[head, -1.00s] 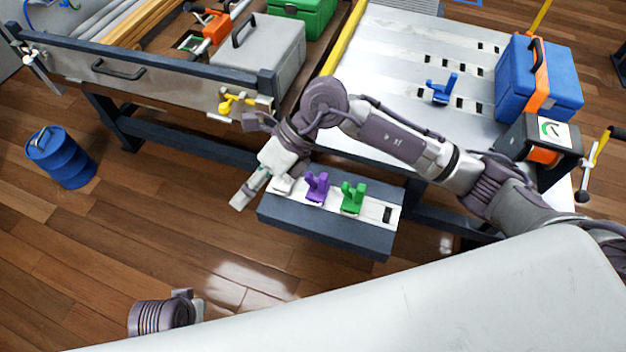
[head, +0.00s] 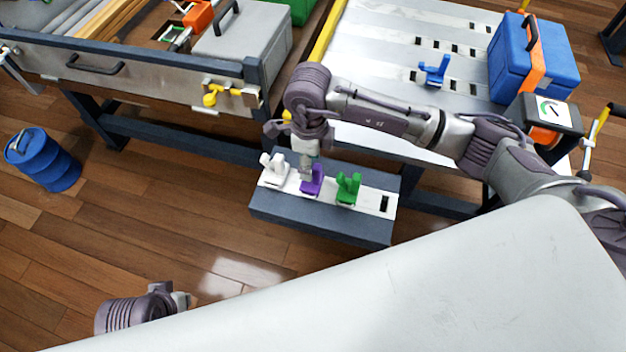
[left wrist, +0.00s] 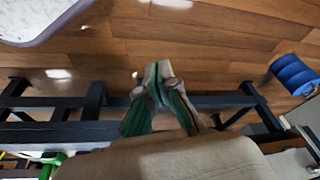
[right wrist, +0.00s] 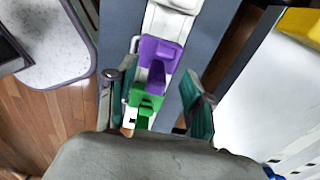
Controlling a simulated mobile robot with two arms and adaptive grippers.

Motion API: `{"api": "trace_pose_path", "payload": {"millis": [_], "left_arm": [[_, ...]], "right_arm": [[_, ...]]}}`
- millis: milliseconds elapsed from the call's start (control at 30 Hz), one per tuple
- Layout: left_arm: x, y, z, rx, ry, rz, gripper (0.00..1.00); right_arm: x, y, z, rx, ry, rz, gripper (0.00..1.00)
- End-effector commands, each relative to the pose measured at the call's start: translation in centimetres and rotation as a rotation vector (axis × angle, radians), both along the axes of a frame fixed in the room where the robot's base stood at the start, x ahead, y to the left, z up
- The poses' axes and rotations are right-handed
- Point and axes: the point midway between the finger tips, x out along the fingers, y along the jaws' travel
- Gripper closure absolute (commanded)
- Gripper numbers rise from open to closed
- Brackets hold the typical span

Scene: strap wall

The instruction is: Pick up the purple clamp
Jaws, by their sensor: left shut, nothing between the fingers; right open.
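The purple clamp (head: 313,180) stands in the pale slotted strip on the small dark bench, between a white clamp and a green clamp. My right gripper (head: 306,170) points down just above and behind it, partly overlapping it in the head view. In the right wrist view the purple clamp (right wrist: 158,52) lies just beyond the open fingers of that gripper (right wrist: 152,92), with nothing held. My left gripper (left wrist: 158,75) is shut and empty, low over the floor; the head view shows only part of it (head: 181,300).
The white clamp (head: 273,168) and green clamp (head: 348,187) stand close on either side. A metal worktable (head: 385,65) behind holds a blue clamp (head: 435,70) and a blue toolbox (head: 520,70). A blue drum (head: 45,160) stands on the floor at left.

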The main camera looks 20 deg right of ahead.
Motion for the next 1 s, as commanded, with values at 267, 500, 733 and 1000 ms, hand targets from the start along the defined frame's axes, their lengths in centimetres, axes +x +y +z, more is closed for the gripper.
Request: {"api": "trace_pose_path", "payload": {"millis": [267, 500, 733, 1000], "left_arm": [[-0.7, 0.1, 2.2, -0.001, -0.014, 0.001, 1.00], [-1.0, 0.2, 2.8, 0.000, -0.016, 0.002, 1.00], [-0.9, 0.2, 2.8, 0.000, -0.016, 0.002, 1.00], [-0.9, 0.2, 2.8, 0.000, -0.016, 0.002, 1.00]], "right_arm": [[-0.5, -0.6, -3.9, 0.000, 0.004, 0.000, 0.48], [-0.4, -0.6, -5.2, 0.001, -0.001, 0.001, 0.48], [-0.4, -0.6, -5.1, 0.001, 0.001, 0.001, 0.61], [-0.4, -0.6, -5.1, 0.001, 0.001, 0.001, 1.00]]}}
